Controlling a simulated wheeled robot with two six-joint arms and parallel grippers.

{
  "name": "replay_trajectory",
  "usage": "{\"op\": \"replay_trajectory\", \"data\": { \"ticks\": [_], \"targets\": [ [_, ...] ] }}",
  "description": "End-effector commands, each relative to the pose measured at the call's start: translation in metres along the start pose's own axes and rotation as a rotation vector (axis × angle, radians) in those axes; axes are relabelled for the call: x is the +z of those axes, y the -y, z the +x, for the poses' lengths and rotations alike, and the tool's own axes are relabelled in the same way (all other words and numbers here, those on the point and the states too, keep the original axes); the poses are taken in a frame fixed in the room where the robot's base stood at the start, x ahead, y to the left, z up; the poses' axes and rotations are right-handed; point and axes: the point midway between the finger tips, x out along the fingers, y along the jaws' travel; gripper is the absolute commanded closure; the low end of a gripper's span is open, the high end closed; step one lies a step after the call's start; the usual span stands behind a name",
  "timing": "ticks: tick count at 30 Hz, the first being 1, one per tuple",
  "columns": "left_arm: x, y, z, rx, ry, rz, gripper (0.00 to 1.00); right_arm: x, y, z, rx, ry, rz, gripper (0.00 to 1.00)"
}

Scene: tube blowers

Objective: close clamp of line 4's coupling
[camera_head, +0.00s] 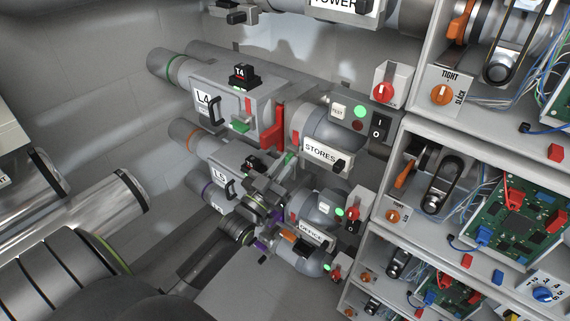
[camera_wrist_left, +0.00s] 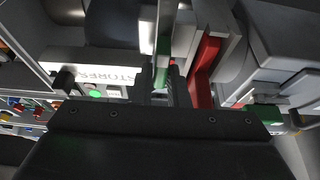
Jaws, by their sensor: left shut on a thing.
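The line 4 box, labelled L4 (camera_head: 205,97), sits at the middle of the head view with a black T4 piece (camera_head: 242,77) on top. A red coupling part (camera_head: 273,130) stands between this box and the STORES blower (camera_head: 330,125); it also shows in the wrist view (camera_wrist_left: 206,58). My left gripper (camera_head: 284,164) reaches up from below, just under the red part. It is shut on a narrow green-edged lever (camera_wrist_left: 162,62), which runs upward from between the fingers. The fingers partly hide the lever, and I cannot tell the clamp's position. My right gripper is out of view.
The L5 box (camera_head: 219,174) and the OFFICE blower (camera_head: 318,212) lie close below and around my left wrist. A shelf with circuit boards (camera_head: 515,215) and orange knobs fills the right side.

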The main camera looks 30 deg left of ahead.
Motion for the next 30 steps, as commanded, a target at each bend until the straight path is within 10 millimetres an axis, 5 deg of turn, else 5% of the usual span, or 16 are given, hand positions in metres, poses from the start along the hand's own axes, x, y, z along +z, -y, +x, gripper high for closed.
{"op": "replay_trajectory", "data": {
  "ticks": [11, 21, 30],
  "targets": [
    [0.002, 0.001, -0.001, 0.042, -0.002, 0.101, 1.0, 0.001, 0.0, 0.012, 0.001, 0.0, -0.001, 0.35],
    [0.002, 0.002, -0.001, 0.153, -0.001, 0.369, 1.0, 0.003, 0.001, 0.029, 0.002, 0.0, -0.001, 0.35],
    [-0.001, 0.003, 0.0, 0.261, 0.002, 0.631, 1.0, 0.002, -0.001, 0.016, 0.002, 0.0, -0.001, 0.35]
  ]
}}
